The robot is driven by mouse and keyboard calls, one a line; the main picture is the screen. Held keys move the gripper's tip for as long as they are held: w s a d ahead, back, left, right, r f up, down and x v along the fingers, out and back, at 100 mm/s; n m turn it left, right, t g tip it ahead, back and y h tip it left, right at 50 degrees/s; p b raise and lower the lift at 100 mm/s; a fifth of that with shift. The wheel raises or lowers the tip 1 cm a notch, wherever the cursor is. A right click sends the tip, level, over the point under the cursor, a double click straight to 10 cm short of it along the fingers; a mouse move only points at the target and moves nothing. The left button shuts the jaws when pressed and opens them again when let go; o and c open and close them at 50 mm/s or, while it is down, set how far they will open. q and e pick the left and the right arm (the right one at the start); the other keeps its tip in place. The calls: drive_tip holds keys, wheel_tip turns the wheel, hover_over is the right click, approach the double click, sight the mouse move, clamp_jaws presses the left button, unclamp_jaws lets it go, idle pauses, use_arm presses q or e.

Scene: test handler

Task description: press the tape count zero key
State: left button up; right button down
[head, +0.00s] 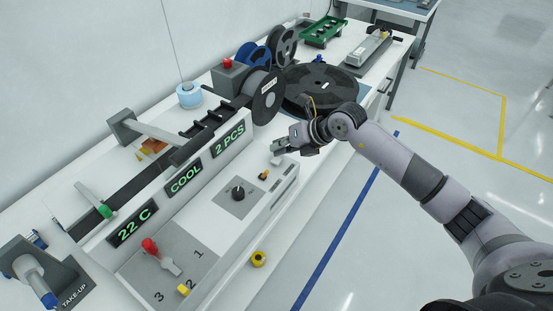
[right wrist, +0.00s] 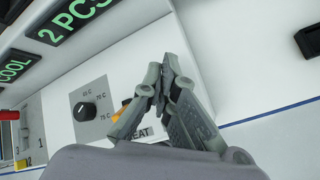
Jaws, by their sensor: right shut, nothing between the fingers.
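The tape count display (head: 228,140) reads "2 PCS" on the sloped white panel; it also shows at the upper left of the right wrist view (right wrist: 72,20). My right gripper (head: 277,147) is over the right end of the panel in the head view. In the right wrist view its fingers (right wrist: 163,75) are together with nothing between them. I cannot clearly make out a tape count zero key; the gripper covers part of the panel below the display. An orange switch (head: 263,175) lies just left of the gripper; its label, partly hidden, ends in "EAT". My left gripper is not in view.
A black dial (head: 238,193), a red-knobbed lever (head: 150,246) and displays reading "COOL" (head: 186,178) and "22 C" (head: 131,228) share the panel. A large black reel (head: 318,80) lies behind my right gripper.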

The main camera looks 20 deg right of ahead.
sight(278, 158)
drive_tip(key=shift+f, duration=0.4)
drive_tip(key=shift+f+b, duration=0.5)
drive_tip(key=shift+b, duration=0.1)
idle(0.4)
drive_tip(key=shift+r, duration=0.1)
drive_tip(key=shift+r+p, duration=0.65)
drive_tip(key=shift+r, duration=0.2)
drive_tip(key=shift+r+p, duration=1.8)
drive_tip(key=shift+r, duration=0.75)
